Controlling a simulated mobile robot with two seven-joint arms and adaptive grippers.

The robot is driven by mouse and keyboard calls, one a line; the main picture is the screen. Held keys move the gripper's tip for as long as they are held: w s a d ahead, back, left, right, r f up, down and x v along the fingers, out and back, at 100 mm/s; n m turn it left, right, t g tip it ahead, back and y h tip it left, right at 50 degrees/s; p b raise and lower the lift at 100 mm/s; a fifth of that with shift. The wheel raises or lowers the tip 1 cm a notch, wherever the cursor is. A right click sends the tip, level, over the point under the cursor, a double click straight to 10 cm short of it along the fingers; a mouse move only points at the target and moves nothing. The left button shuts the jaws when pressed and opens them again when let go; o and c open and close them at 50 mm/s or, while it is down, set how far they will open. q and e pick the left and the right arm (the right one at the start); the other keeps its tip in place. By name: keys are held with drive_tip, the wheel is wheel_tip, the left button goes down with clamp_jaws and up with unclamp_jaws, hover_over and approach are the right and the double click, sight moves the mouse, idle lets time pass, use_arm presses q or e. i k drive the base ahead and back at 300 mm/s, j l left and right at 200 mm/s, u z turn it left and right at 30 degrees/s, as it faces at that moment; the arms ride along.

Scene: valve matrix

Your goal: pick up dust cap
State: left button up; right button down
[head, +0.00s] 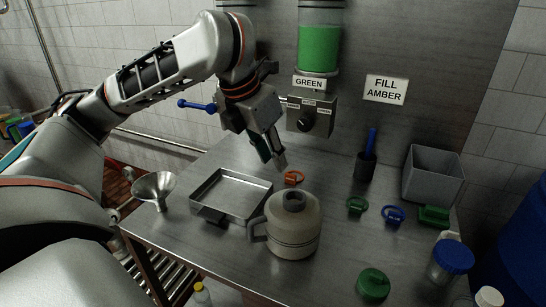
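No part is labelled as the dust cap. Candidates are a round green cap (373,284) at the table's front right, and the dark cap-like top (293,201) on the beige jug (293,232). My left gripper (273,160) points down above the table, behind the jug and just left of a small orange ring-shaped piece (293,178). It appears apart from the orange piece. Its fingers are close together, and I see nothing clearly held between them. My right gripper is out of view.
A metal tray (232,213) and funnel (154,187) are left of the jug. A green ring (356,205), blue ring (393,214), grey bin (432,176) and blue-lidded jar (452,259) are right. The green dispenser's valve (307,122) is near my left arm.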

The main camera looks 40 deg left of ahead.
sight(374, 285)
drive_tip(key=k, duration=1)
